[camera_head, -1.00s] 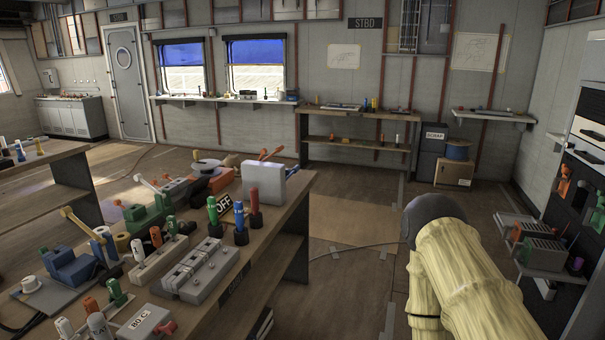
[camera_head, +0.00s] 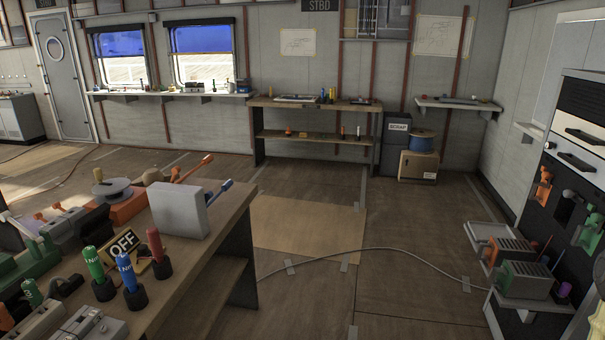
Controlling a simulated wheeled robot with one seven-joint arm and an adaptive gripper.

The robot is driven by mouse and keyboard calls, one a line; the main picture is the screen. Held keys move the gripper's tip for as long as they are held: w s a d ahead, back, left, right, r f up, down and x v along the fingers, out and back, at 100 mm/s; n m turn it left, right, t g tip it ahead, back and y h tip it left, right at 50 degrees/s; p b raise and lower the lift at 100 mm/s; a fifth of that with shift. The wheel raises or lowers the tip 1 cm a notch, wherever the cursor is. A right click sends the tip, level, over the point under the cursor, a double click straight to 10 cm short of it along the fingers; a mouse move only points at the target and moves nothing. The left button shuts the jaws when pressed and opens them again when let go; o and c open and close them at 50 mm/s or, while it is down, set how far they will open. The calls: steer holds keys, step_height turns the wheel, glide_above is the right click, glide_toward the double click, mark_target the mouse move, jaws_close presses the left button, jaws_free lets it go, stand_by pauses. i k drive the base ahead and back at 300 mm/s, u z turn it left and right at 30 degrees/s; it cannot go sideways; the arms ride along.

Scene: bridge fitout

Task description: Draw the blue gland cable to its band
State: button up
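I cannot make out for certain the blue gland cable or its band. A blue upright piece with white lettering (camera_head: 126,271) stands in a dark round base on the near bench, between a green one (camera_head: 95,264) and a red one (camera_head: 155,246). At the right wall, a dark panel (camera_head: 566,212) carries orange and green fittings. Below it, grey finned units (camera_head: 525,279) sit on a low shelf, with a small purple piece (camera_head: 564,290) beside them. My gripper is not in view.
The near bench (camera_head: 232,212) fills the lower left, with a white upright box (camera_head: 180,210) near its far end. A thin cable (camera_head: 400,250) crosses the otherwise open floor. A blue spool (camera_head: 422,141) sits on a carton by the back wall.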

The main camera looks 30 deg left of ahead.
mark_target(226, 187)
steer(key=z, duration=0.1)
steer(key=i, duration=1.6)
steer(key=u, duration=1.15)
steer(key=i, duration=0.8)
steer(key=u, duration=0.95)
